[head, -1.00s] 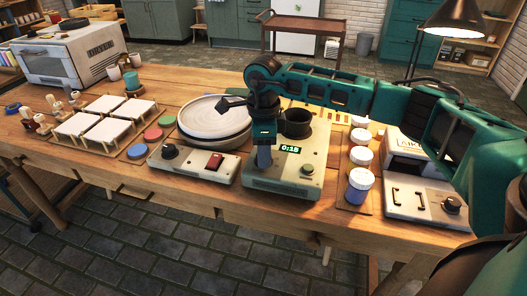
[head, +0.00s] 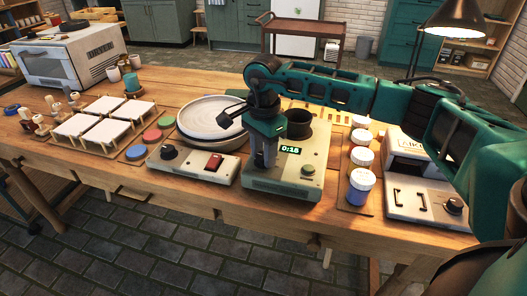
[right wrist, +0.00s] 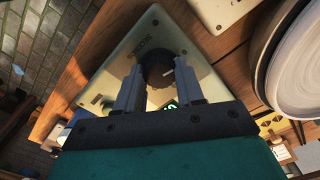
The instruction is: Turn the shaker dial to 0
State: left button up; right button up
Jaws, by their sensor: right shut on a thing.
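The shaker (head: 284,186) is a pale box on the bench with a black cup holder (head: 298,124), a green-lit display (head: 290,150) and a green-grey button (head: 308,170). My right gripper (head: 264,164) points down over the shaker's left front and hides the dial in the head view. In the right wrist view the dark round dial (right wrist: 157,70) with a pale pointer mark sits between the two fingers of my right gripper (right wrist: 158,82), which is shut on it. The dial's scale is too small to read. My left gripper is not in view.
A control box (head: 194,164) with a black knob and red switch stands left of the shaker. A wheel with a round plate (head: 210,110) is behind it. Jars (head: 359,186) and a white device (head: 428,203) stand to the right. White tiles (head: 104,106) lie left.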

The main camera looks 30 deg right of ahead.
dwell(0.4)
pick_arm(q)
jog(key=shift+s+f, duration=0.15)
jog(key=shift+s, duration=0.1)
pick_arm(e)
jog(key=o, duration=1)
jog(key=shift+o, duration=0.2)
jog(key=shift+r, duration=0.1)
pick_arm(q)
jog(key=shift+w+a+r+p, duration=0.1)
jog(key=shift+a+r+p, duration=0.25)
jog(key=shift+p, duration=0.4)
pick_arm(e)
notch_tip(320, 180, up, 13)
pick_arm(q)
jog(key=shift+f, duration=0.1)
